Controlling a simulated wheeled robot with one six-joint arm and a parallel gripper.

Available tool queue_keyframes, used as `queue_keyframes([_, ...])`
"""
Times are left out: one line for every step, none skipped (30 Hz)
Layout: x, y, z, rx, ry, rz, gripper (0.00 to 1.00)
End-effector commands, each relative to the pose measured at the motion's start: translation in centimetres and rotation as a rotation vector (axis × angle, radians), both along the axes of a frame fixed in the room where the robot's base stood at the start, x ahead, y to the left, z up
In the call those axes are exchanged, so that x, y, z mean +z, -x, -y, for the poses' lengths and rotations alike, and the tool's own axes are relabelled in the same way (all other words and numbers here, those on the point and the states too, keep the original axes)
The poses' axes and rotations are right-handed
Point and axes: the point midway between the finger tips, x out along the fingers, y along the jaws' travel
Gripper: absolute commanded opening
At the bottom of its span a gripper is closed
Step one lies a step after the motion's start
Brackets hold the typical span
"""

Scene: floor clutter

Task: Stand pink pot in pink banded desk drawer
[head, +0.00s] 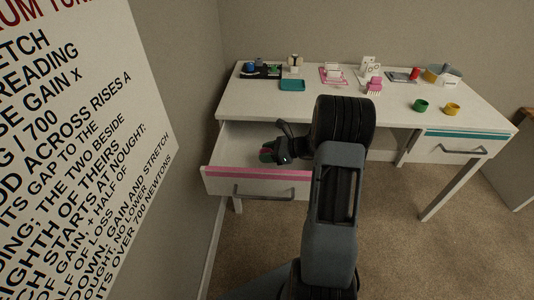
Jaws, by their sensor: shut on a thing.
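The pink banded drawer (235,172) is pulled out at the left end of the white desk. Its front has a pink band and a grey handle, and the inside that shows looks clear. My gripper (267,152) is inside the drawer opening, low between its sides. It is shut on a small reddish-pink thing, which I take for the pink pot (268,151). The dark fingers hide most of the pot, so I cannot tell whether it touches the drawer floor or is upright. My forearm covers the drawer's right end.
On the desk top (255,102) are a teal tray (292,85), a pink tray (322,77), a green pot (421,105), a yellow pot (453,109) and a red pot (415,73). A teal banded drawer (450,148) is at right. A wall with a poster stands left.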

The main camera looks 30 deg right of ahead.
Motion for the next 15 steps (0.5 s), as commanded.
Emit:
queue_keyframes([-0.1, 0.0, 0.0, 0.000, 0.000, 0.000, 0.25])
queue_keyframes([-0.1, 0.0, 0.0, 0.000, 0.000, 0.000, 0.25])
queue_keyframes([-0.3, 0.0, 0.0, 0.000, 0.000, 0.000, 0.25])
queue_keyframes([-0.4, 0.0, 0.0, 0.000, 0.000, 0.000, 0.25])
queue_keyframes([-0.5, 0.0, 0.0, 0.000, 0.000, 0.000, 0.25])
queue_keyframes([-0.6, 0.0, 0.0, 0.000, 0.000, 0.000, 0.25])
queue_keyframes([-0.7, 0.0, 0.0, 0.000, 0.000, 0.000, 0.25])
queue_keyframes([-0.8, 0.0, 0.0, 0.000, 0.000, 0.000, 0.25])
queue_keyframes([-0.9, 0.0, 0.0, 0.000, 0.000, 0.000, 0.25])
queue_keyframes([-1.0, 0.0, 0.0, 0.000, 0.000, 0.000, 0.25])
queue_keyframes([-1.1, 0.0, 0.0, 0.000, 0.000, 0.000, 0.25])
queue_keyframes([-1.2, 0.0, 0.0, 0.000, 0.000, 0.000, 0.25])
queue_keyframes([-1.2, 0.0, 0.0, 0.000, 0.000, 0.000, 0.25])
queue_keyframes([-1.3, 0.0, 0.0, 0.000, 0.000, 0.000, 0.25])
queue_keyframes([-1.2, 0.0, 0.0, 0.000, 0.000, 0.000, 0.25])
